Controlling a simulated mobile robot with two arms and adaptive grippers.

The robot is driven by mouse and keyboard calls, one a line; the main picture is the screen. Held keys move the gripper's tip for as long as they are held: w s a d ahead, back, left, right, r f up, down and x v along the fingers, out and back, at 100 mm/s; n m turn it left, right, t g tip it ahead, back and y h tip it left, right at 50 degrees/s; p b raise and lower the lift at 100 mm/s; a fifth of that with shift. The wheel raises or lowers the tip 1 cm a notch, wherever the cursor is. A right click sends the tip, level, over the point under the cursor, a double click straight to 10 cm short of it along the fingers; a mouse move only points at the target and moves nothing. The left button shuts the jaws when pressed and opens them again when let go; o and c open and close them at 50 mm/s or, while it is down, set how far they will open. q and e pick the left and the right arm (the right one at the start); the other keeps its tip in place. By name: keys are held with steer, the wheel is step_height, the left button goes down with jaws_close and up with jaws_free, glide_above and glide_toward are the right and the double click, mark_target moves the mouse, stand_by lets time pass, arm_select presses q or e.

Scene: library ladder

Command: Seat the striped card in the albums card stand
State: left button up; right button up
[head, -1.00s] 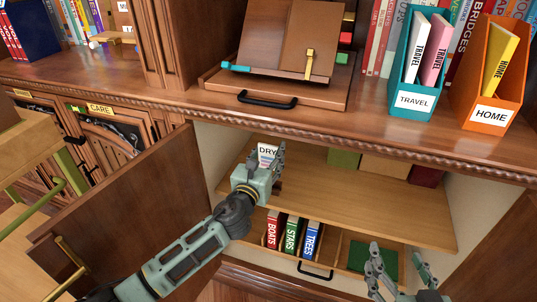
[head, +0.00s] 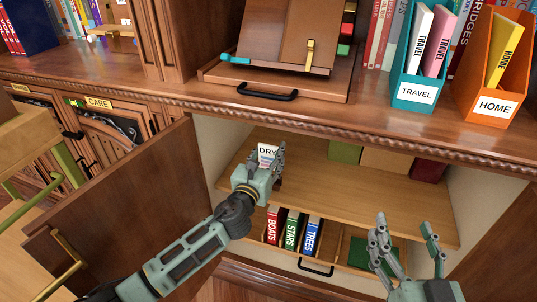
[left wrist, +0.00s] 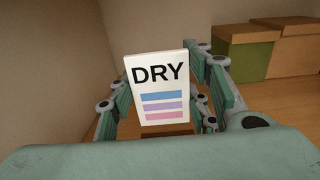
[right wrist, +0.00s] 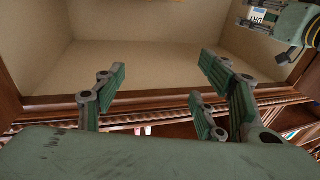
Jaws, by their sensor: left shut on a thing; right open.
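The striped card (head: 268,154), white with "DRY" and blue, purple and pink bars, stands nearly upright above the cabinet's upper shelf. My left gripper (head: 269,172) is shut on it, with fingers at both sides of the card (left wrist: 157,88) in the left wrist view. A small brown block (left wrist: 168,129), perhaps the card stand, shows just below the card. The card's lower edge is close to it, but I cannot tell whether it sits in a slot. My right gripper (head: 407,238) is open and empty in front of the cabinet, right of the left one.
The upper shelf (head: 370,195) is bare in the middle, with green, tan and red boxes (head: 388,161) at its back right. Below, a drawer holds BOATS, STARS and TREES books (head: 291,231). An open door (head: 130,205) stands left; the counter edge (head: 330,130) overhangs.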

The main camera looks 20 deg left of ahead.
mark_target(268, 165)
arm_select(q)
steer(key=shift+f, duration=0.3)
steer(key=shift+f+b, duration=1.1)
steer(key=shift+f, duration=0.4)
arm_select(e)
steer(key=s+r+t+y, duration=0.1)
steer(key=s+r+t, duration=0.1)
steer(key=r, duration=0.4)
steer(key=s+r+t+y, duration=0.1)
steer(key=s+r+t, duration=0.2)
steer(key=r+t, duration=0.2)
steer(key=shift+a+r, duration=0.15)
steer(key=shift+r, duration=0.35)
steer(key=shift+w, duration=0.15)
steer(key=shift+w+a+f+g, duration=0.1)
steer(key=shift+w+f+g, duration=0.35)
steer(key=shift+f, duration=0.45)
steer(key=shift+r, duration=0.2)
